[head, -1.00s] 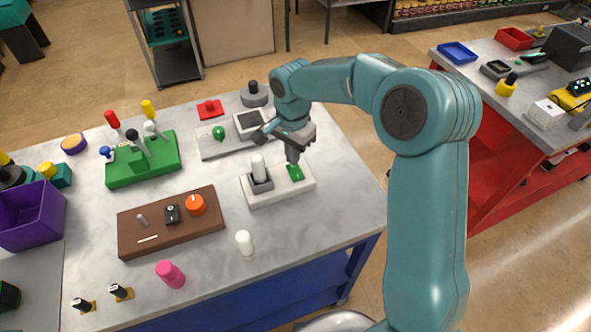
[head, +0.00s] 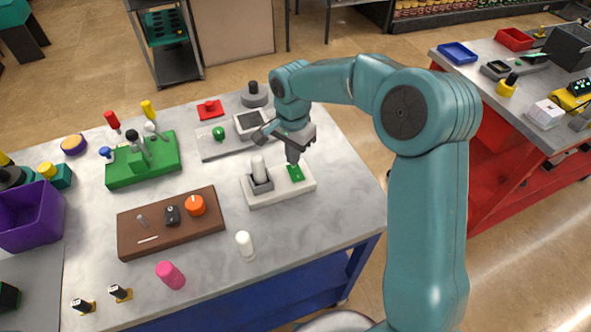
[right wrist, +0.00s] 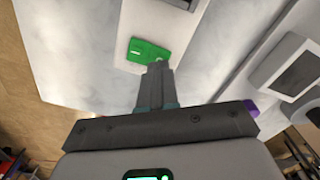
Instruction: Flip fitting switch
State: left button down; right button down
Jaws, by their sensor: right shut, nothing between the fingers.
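A white block (head: 283,193) on the grey table carries a green switch (head: 295,173) at its right end. A white cylinder (head: 259,167) stands upright in a grey holder (head: 261,183) at the block's left end. My right gripper (head: 293,161) is shut and empty, pointing down at the switch. In the right wrist view its closed fingertips (right wrist: 158,68) overlap the near edge of the green switch (right wrist: 148,51); I cannot tell whether they touch it. My left gripper is not in view.
A light grey panel (head: 212,147) with a green knob and a dark screen stands just behind. A brown board (head: 130,240) with an orange knob lies to the left. A loose white cylinder (head: 244,243) stands in front. The table's right side is clear.

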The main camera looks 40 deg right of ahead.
jog(key=shift+f+b, duration=0.8)
jog(key=shift+f, duration=0.2)
dwell(0.8)
jog(key=shift+r, duration=0.1)
jog(key=shift+r+p, duration=2.65)
jog(key=shift+r, duration=0.9)
jog(key=shift+f, duration=0.1)
